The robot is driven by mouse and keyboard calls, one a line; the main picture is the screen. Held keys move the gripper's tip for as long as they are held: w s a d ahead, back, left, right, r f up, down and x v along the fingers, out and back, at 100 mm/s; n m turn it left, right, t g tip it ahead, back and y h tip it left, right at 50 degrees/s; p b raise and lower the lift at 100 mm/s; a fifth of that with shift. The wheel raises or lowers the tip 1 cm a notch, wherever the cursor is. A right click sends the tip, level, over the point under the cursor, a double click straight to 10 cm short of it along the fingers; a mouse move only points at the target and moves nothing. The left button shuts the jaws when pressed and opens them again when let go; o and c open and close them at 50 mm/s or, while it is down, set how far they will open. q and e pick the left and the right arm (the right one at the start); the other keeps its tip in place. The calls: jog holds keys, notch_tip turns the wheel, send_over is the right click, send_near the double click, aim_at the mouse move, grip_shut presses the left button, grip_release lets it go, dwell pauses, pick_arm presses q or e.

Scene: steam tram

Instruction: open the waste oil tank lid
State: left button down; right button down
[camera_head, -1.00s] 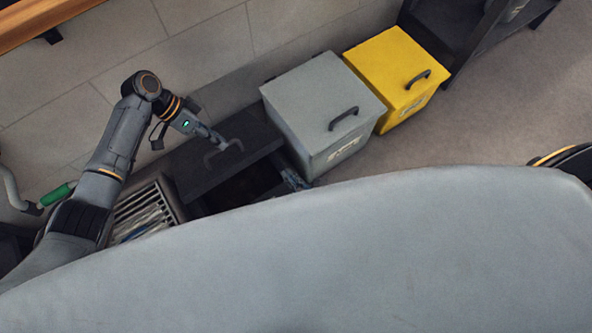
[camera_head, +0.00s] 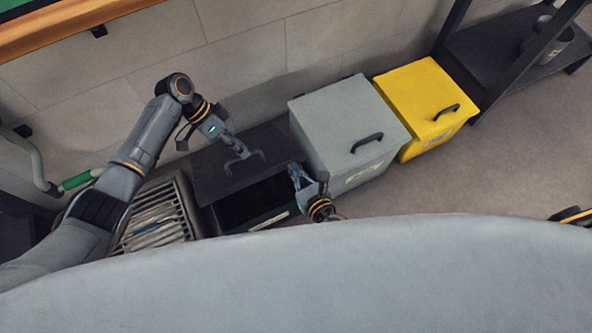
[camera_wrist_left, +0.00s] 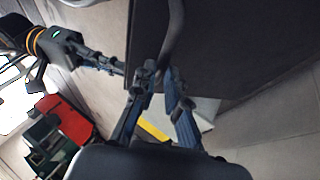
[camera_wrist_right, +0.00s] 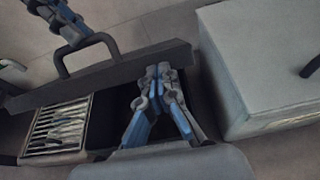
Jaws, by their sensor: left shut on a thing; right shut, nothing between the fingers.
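The black tank (camera_head: 285,208), which I take to be the waste oil tank, stands against the wall with a pale label on its front. Its black lid (camera_head: 208,172) is tilted up, and the dark inside shows below it. My left gripper (camera_head: 234,150) is shut on the lid's handle (camera_wrist_right: 64,62). My right gripper (camera_head: 295,172) is shut and empty at the tank's right end, next to the lid. In the right wrist view its fingertips (camera_wrist_right: 158,74) are at the lid's edge; whether they touch it I cannot tell.
A grey lidded box (camera_head: 345,120) stands close to the tank's right, with a yellow one (camera_head: 420,100) beyond it. A slatted bin (camera_head: 160,215) with papers is to the left. A dark shelf (camera_head: 500,55) stands far right. The floor in front of the boxes is clear.

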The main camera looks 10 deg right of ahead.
pick_arm(q)
jog(key=shift+w+a+f, duration=0.3)
jog(key=shift+w+a, duration=0.05)
jog(key=shift+a, duration=0.05)
pick_arm(e)
jog(key=shift+w+a+r, duration=0.15)
jog(key=shift+w+r, duration=0.45)
jog(key=shift+r, duration=0.3)
pick_arm(q)
jog(key=c, duration=1.4)
grip_release()
jog(key=shift+d+f, duration=0.1)
jog(key=shift+f, duration=0.05)
pick_arm(e)
jog(key=shift+w, duration=0.1)
pick_arm(q)
jog(key=shift+o, duration=0.2)
jog(key=shift+d, duration=0.1)
pick_arm(e)
jog(key=shift+f, duration=0.1)
